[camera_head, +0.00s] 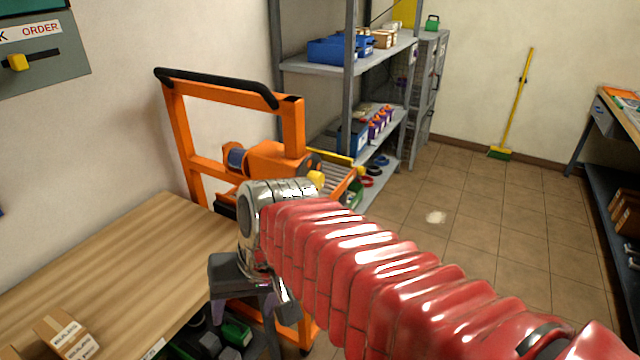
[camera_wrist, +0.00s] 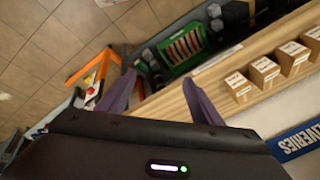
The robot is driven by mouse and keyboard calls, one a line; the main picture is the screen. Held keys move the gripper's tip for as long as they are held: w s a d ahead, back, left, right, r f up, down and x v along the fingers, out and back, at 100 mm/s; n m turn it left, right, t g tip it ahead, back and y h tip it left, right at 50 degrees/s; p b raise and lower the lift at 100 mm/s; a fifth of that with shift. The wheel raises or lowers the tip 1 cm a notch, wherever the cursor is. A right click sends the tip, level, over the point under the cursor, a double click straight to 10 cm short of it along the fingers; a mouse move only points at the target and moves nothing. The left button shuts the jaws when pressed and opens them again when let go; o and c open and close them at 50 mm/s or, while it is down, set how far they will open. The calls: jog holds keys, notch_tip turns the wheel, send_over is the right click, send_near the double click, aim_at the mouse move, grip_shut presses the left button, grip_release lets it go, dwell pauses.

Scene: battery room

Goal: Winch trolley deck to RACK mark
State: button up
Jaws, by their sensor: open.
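The orange trolley (camera_head: 182,140) stands against the wall beyond the workbench in the head view, with a black padded handle on top. An orange winch (camera_head: 275,160) with a dark blue drum end and a yellow knob (camera_head: 316,179) is fixed to its frame. The roller deck (camera_head: 343,182) shows only in part behind my arm. I cannot make out a RACK mark. Orange framing (camera_wrist: 92,72) also shows at the left of the wrist view. My gripper (camera_wrist: 161,80) is open and empty, apart from the trolley, by the workbench's edge.
The wooden workbench (camera_head: 120,260) holds small cartons (camera_head: 66,336); several cartons (camera_wrist: 264,70) show in the wrist view. Dark bins and a green item (camera_wrist: 183,46) are below its edge. A grey shelf rack (camera_head: 315,66) stands behind the trolley.

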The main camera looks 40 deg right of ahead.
jog(key=w+d+f+m+y, duration=0.1)
jog(key=w+d+m+y, duration=0.1)
jog(key=w+m+y, duration=0.3)
jog(key=m+t, duration=1.3)
jog(key=m, duration=1)
send_near(321, 183)
jog(key=s, duration=0.4)
jog(key=shift+w+d, duration=0.2)
jog(key=shift+d, duration=0.2)
jog(key=shift+w+a, duration=0.1)
jog(key=x, duration=1.3)
jog(key=shift+w, duration=0.4)
